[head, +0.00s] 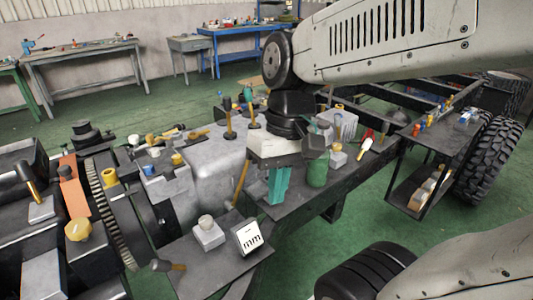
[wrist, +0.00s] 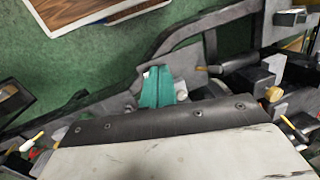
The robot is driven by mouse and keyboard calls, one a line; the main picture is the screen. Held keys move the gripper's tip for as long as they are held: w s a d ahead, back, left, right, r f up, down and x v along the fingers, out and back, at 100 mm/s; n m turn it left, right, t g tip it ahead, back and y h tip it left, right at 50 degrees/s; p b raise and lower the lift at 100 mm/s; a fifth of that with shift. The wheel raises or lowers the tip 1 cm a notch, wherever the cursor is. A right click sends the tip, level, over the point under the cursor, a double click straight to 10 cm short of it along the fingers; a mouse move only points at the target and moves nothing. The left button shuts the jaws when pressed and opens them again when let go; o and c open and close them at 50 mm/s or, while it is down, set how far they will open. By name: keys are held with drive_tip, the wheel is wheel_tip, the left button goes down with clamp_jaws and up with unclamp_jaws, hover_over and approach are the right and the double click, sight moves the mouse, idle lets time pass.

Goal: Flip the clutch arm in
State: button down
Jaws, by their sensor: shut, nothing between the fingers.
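My gripper (head: 278,185) has teal fingers pointing down, together and empty, above the dark plate beside the grey gearbox-like housing (head: 208,165). The fingers also show in the wrist view (wrist: 157,88), next to grey metal parts. A lever with a wooden-coloured handle (head: 240,183) stands tilted just left of the fingers; I cannot tell if they touch. A dark-knobbed lever (head: 168,266) lies low at the front plate, and a black-and-yellow handle (head: 27,180) rises at the left. I cannot tell which of these levers is the clutch arm.
A white block marked with letters (head: 247,238) and a grey block with a round knob (head: 207,233) sit on the front plate. A green cylinder (head: 317,170) stands right of my gripper. The toothed ring (head: 108,215) is at left.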

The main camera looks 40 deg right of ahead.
drive_tip(key=w+d+f+m+t+y, duration=0.1)
drive_tip(key=w+d+f+m+y, duration=0.25)
drive_tip(key=w+y, duration=0.4)
drive_tip(key=w+d+f+m+t+y, duration=0.25)
drive_tip(key=w+d+f+y, duration=0.25)
drive_tip(key=w, duration=0.5)
drive_tip(key=w+d+f+m+t+h, duration=0.1)
drive_tip(key=d+f+m+t, duration=0.3)
drive_tip(key=d, duration=0.6)
drive_tip(key=w+d+f+m+t+h, duration=0.2)
drive_tip(key=w+d+f+m+t, duration=0.2)
drive_tip(key=d+f+t, duration=0.5)
drive_tip(key=shift+w+d+f+m+t, duration=0.15)
drive_tip(key=shift+d+f+m+t, duration=0.15)
drive_tip(key=shift+d+t, duration=0.65)
drive_tip(key=shift+w+d+h, duration=0.1)
drive_tip(key=shift+h, duration=0.15)
drive_tip(key=s+a+r+x, duration=0.1)
drive_tip(key=a+x, duration=0.1)
drive_tip(key=x, duration=1)
drive_tip(key=shift+a, duration=0.35)
